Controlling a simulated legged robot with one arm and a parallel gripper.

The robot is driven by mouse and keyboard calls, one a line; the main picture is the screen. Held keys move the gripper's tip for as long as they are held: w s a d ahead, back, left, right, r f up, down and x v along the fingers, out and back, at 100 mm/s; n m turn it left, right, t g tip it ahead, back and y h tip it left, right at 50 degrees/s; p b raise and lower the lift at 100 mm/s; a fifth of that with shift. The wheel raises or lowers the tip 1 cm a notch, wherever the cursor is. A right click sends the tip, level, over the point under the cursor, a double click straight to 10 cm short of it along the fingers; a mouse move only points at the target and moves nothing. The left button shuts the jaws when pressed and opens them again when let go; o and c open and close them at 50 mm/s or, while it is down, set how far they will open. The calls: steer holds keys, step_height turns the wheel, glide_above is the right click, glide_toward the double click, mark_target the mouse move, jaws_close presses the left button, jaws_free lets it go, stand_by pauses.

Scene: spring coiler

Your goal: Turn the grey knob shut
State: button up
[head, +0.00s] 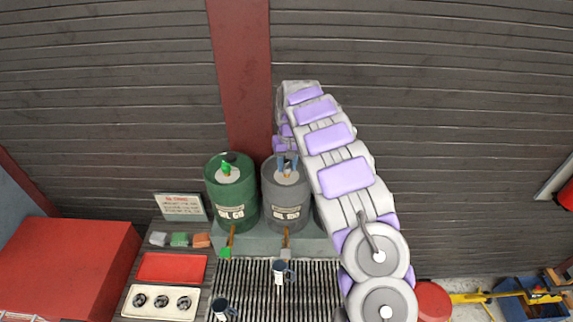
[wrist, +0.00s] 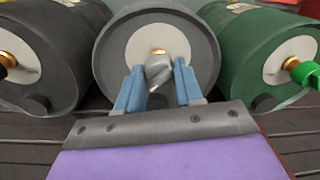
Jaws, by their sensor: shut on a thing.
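The grey knob (wrist: 159,72) sits on a brass stem at the middle of the grey drum's pale round lid. The grey drum (head: 285,205) stands upright in the head view, and its top fills the middle of the wrist view (wrist: 205,55). My gripper (wrist: 158,82) has its two blue fingers on either side of the knob and is shut on it. In the head view my gripper (head: 287,163) is over the lid and hides most of the knob. Exactly how far the knob is turned is unclear.
A green drum (head: 231,205) with a green knob (head: 227,168) stands to the left. In the wrist view a dark drum (wrist: 45,60) is on the other side. Mugs (head: 280,272) stand on the grate below. A ribbed wall (head: 130,90) is behind.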

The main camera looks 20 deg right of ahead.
steer(key=n+b, duration=0.4)
steer(key=shift+w+f, duration=0.1)
steer(key=shift+f, duration=0.1)
steer(key=n+b, duration=0.3)
steer(key=n, duration=0.1)
steer(key=shift+r+n, duration=0.1)
steer(key=shift+n, duration=0.3)
steer(key=n+b, duration=0.2)
steer(key=n, duration=0.3)
steer(key=shift+g, duration=0.3)
steer(key=shift+r+n+b, duration=0.15)
steer(key=shift+n+b, duration=0.45)
steer(key=shift+n, duration=1.1)
steer(key=shift+a+h, duration=0.1)
steer(key=shift+h, duration=0.2)
steer(key=o, duration=0.7)
steer(key=shift+c, duration=0.2)
steer(key=o, duration=0.3)
steer(key=shift+w, duration=0.15)
steer(key=shift+o, duration=0.3)
